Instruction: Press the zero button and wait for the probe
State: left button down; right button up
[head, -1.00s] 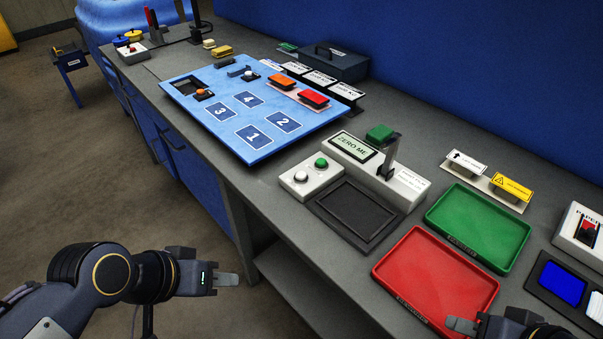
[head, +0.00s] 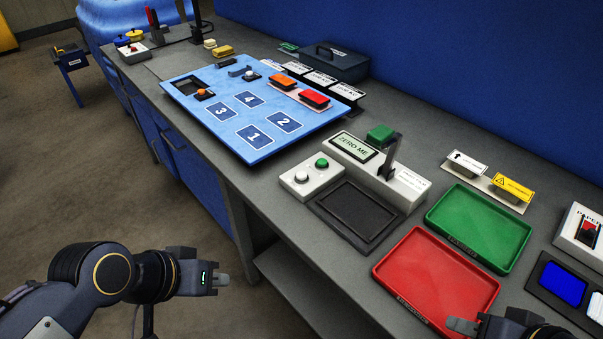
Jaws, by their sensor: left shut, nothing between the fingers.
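A small white button box (head: 312,187) stands on the bench with a white button (head: 301,177) and a green button (head: 322,163). Next to it a grey fixture has a display (head: 351,145) reading "ZERO ME" and an upright dark post (head: 389,158), which may be the probe. A dark square plate (head: 356,213) lies in front of the post, bare. My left gripper (head: 222,279) is shut and empty, off the bench's front edge, well left of and below the button box. My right gripper (head: 462,325) is partly cut off at the bottom edge; its jaw opening is unclear.
A red tray (head: 437,277) and a green tray (head: 478,226) lie empty to the right. A blue board (head: 228,135) with numbered squares lies to the left. A green block (head: 380,134) is behind the display. Small signs (head: 466,163) stand at the back.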

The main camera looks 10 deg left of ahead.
aim_at(302, 175)
jog(key=i+j, duration=0.15)
jog(key=j, duration=0.15)
jog(key=i+j, duration=0.15)
jog(key=j, duration=0.2)
jog(key=i+j, duration=0.15)
jog(key=j, duration=0.15)
jog(key=i+j, duration=0.15)
jog(key=j, duration=0.2)
jog(key=z, duration=1.65)
